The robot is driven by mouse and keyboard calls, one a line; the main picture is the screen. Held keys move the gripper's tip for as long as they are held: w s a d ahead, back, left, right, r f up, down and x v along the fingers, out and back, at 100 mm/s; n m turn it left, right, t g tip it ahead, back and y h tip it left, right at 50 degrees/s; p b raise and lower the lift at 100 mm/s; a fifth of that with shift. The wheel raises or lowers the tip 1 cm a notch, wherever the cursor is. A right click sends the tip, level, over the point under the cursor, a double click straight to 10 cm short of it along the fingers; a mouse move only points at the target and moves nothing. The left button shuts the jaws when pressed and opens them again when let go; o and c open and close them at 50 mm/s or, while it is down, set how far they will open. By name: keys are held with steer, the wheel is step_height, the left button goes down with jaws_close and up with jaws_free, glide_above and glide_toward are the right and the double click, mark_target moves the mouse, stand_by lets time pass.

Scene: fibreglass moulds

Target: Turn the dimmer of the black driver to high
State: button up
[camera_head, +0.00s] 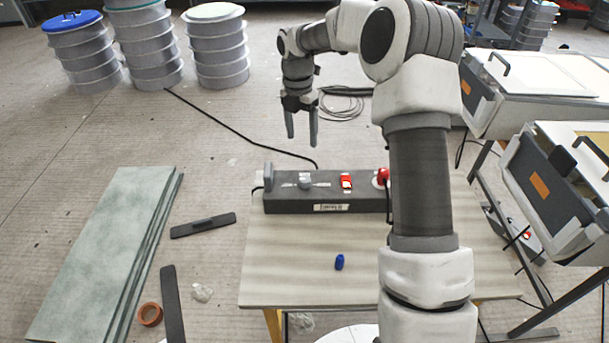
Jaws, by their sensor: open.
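The black driver (285,204) is a long dark box lying on the pale table, with a label on its front face. On its top a grey dimmer knob (305,182) sits between white marks that run left and right. A red rocker switch (346,181) is right of the knob. A red part (382,177) at the right end is partly hidden by my arm. My gripper (301,140) is open and empty, pointing down. In the picture its fingertips are just above the knob, apart from it; the exact height is hard to tell.
A grey upright piece (268,174) stands at the driver's left end. A small blue object (339,261) lies on the table (290,262), whose front left is otherwise clear. A black cable (240,133) runs across the floor behind. Equipment cases (545,75) stand at the right.

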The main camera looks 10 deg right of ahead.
mark_target(305, 178)
steer(key=f, duration=0.4)
steer(key=f+b, duration=0.1)
steer(key=f, duration=0.4)
steer(key=f+b, duration=0.1)
steer(key=f, duration=0.4)
steer(key=shift+s+d+f, duration=0.25)
steer(key=shift+s+d, duration=0.05)
steer(key=shift+s, duration=0.05)
jaws_close()
